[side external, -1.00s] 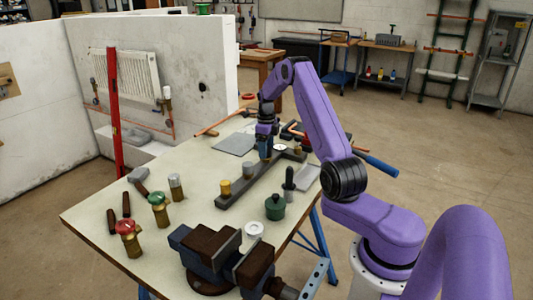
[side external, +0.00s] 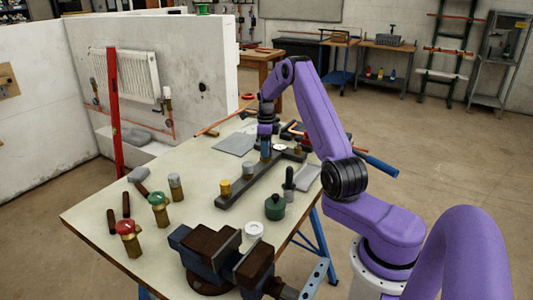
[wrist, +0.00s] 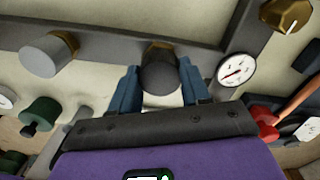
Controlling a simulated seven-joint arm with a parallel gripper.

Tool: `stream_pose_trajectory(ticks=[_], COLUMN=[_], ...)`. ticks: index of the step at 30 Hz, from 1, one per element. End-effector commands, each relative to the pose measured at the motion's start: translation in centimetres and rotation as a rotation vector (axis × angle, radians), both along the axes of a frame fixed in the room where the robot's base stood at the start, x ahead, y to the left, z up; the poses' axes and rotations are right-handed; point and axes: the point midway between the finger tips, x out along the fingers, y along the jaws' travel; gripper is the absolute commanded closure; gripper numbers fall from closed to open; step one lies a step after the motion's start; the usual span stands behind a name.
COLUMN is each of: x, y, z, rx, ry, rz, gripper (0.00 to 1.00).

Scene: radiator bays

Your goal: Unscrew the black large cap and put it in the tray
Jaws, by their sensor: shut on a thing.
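The black large cap (wrist: 160,75) sits between the two blue fingers of my gripper (wrist: 158,92) in the wrist view. My gripper is shut on it. In the side view my gripper (side external: 266,153) points down over the dark bar (side external: 238,195) on the table, and its fingers largely hide the cap. I cannot tell whether the cap is still on its stub. A shallow light-grey piece (side external: 307,180), which looks like the tray, lies on the table to the right of the bar.
A grey cap (side external: 248,168) and a yellow cap (side external: 225,188) stand along the bar. A white dial gauge (wrist: 236,70) is close to the right finger. A dark upright tool (side external: 289,187), a green pot (side external: 275,207) and a vise (side external: 225,255) stand nearer the camera.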

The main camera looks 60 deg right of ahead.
Motion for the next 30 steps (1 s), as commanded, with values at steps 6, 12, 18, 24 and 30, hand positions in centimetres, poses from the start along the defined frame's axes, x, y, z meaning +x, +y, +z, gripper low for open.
stream_pose_trajectory(ticks=[6,12,18,24,30], x=[0.00,-0.02,-0.02,-0.01,-0.01], y=[-0.04,-0.04,-0.02,-0.05,-0.06], z=[0.04,0.03,0.04,0.06,0.09], rx=[-0.001,0.000,0.000,-0.001,-0.001], ry=[0.000,0.000,0.000,-0.001,-0.001], rz=[0.258,0.497,0.736,0.974,1.213], gripper=[0.93,0.93,0.93,0.93,0.93])
